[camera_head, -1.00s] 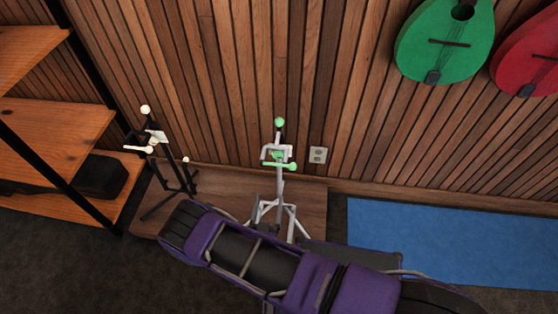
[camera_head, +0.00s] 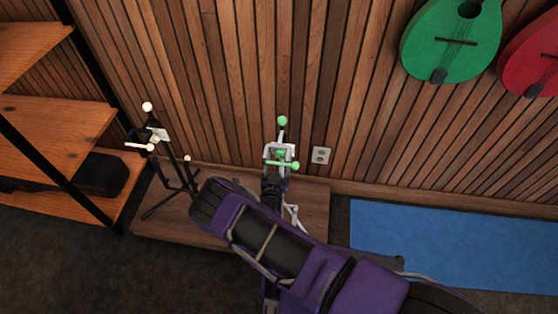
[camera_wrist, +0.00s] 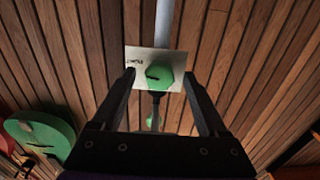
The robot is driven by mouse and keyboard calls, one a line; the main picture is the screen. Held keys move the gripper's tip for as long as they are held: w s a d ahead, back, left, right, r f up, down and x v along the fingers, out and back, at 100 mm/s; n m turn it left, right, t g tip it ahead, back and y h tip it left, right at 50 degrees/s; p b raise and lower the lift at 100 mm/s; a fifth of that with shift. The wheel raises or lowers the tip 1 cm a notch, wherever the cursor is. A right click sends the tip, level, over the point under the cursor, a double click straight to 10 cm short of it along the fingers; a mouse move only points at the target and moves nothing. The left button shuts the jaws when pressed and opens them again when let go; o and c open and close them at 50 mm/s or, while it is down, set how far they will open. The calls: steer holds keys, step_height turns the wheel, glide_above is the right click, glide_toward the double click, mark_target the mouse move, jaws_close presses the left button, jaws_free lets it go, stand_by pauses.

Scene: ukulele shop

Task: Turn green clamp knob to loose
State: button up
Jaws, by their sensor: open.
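The stand with green parts (camera_head: 281,150) is upright against the wood wall in the head view. In the wrist view, its green clamp knob (camera_wrist: 160,77) sits on a white plate (camera_wrist: 138,60) with small dark lettering at the left, too small to read surely. A short black mark on the knob lies roughly sideways. My gripper (camera_wrist: 158,73) is open, with one finger at each side of the knob in this view. I see no contact, and the depth between fingertips and knob is unclear. In the head view my arm hides the lower stand.
A second stand with cream parts (camera_head: 154,138) is at the left on the low wooden platform (camera_head: 312,205). A shelf (camera_head: 55,110) stands farther left. A blue mat (camera_head: 450,245) lies at the right. Green (camera_head: 440,60) and red (camera_head: 540,65) instruments hang on the wall.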

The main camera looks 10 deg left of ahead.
steer(key=shift+w, duration=0.1)
jaws_close()
stand_by(0.4)
steer(key=shift+n, duration=0.3)
steer(key=n, duration=1)
steer(key=shift+d, duration=0.1)
steer(key=n, duration=0.4)
steer(key=shift+n, duration=0.3)
steer(key=n, duration=0.4)
steer(key=shift+n, duration=0.3)
